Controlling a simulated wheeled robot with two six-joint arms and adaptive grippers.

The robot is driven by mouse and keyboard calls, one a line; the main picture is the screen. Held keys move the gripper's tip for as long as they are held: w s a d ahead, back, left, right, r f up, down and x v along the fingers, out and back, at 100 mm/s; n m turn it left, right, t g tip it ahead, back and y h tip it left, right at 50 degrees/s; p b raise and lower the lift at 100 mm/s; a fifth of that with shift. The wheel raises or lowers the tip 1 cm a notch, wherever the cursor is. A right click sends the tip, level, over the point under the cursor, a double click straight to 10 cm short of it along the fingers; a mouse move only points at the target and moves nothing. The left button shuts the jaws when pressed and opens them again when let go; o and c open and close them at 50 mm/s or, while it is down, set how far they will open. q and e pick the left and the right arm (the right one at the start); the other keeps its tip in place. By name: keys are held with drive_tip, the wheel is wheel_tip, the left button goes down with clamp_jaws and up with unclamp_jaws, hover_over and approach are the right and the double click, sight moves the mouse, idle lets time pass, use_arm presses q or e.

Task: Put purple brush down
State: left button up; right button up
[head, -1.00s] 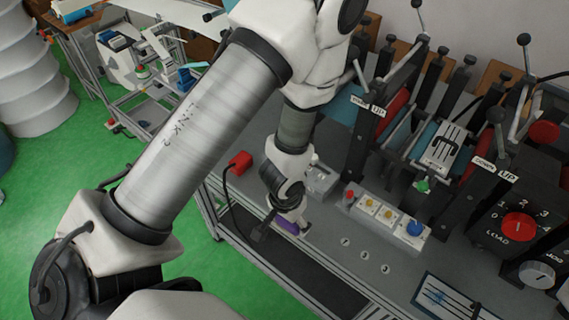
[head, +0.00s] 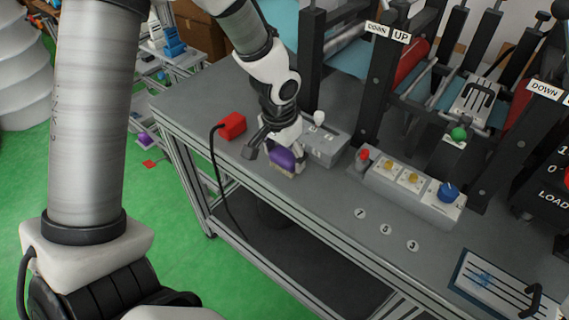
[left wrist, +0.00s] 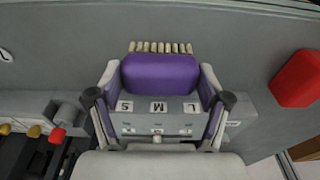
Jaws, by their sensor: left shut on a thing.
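The purple brush (head: 283,161) is near the left front edge of the grey workbench (head: 185,105) in the head view. Its pale bristles point down at the bench top; I cannot tell whether they touch it. My left gripper (head: 290,153) is shut on the brush from above. In the left wrist view the purple body (left wrist: 160,74) sits between the two fingers (left wrist: 160,100), with a row of bristles (left wrist: 160,47) along its far side. My right gripper is not in view.
A red block with a black cable (head: 231,126) sits left of the brush. A grey box with a white knob (head: 322,142) is close on the right. A button panel (head: 412,188) stands farther right, below the roller machine. Numbered discs (head: 385,229) mark the bench.

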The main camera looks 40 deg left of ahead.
sight(280, 158)
use_arm(q)
drive_tip(key=shift+w, duration=0.15)
drive_tip(key=shift+f, duration=0.1)
drive_tip(key=o, duration=1.2)
drive_tip(key=shift+r, duration=0.4)
drive_tip(key=r, duration=0.3)
drive_tip(key=s+r+p, duration=0.1)
drive_tip(key=r, duration=0.7)
drive_tip(key=shift+s+r, duration=0.2)
drive_tip(key=shift+s, duration=0.1)
